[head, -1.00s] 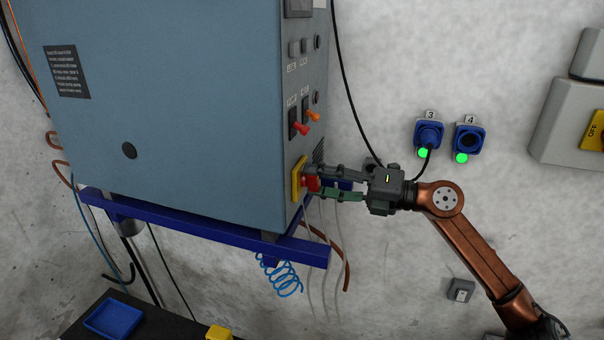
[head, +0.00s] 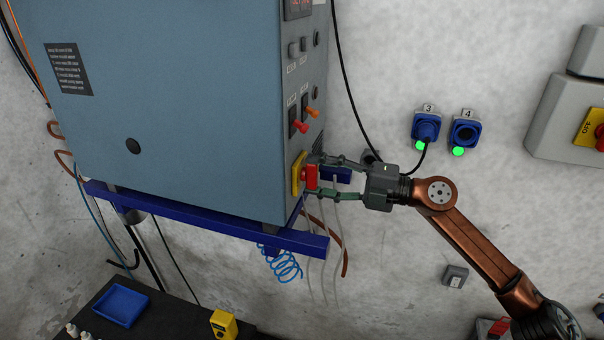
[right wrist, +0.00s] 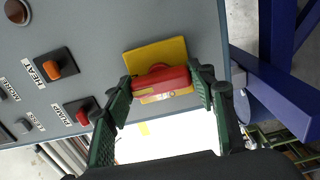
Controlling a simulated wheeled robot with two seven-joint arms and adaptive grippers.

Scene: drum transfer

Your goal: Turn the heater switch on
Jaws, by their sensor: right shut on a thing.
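The switch with a red handle (head: 310,177) on a yellow plate (head: 297,174) is low on the side panel of the blue-grey cabinet. My right gripper (head: 318,177) is shut on the red handle, one finger at each end. In the right wrist view, the red handle (right wrist: 162,80) lies across between the green-padded fingers (right wrist: 160,95), in front of the yellow plate (right wrist: 155,55). An orange switch (right wrist: 53,69) labelled HEAT and a red switch (right wrist: 83,117) labelled PUMP are beside it. My left gripper is not in view.
The cabinet (head: 190,110) stands on a blue frame (head: 210,228). A display (head: 297,6) at the panel top shows red digits. A black cable (head: 345,95) hangs behind my gripper. Blue sockets (head: 427,127) and a grey box (head: 565,120) are on the wall.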

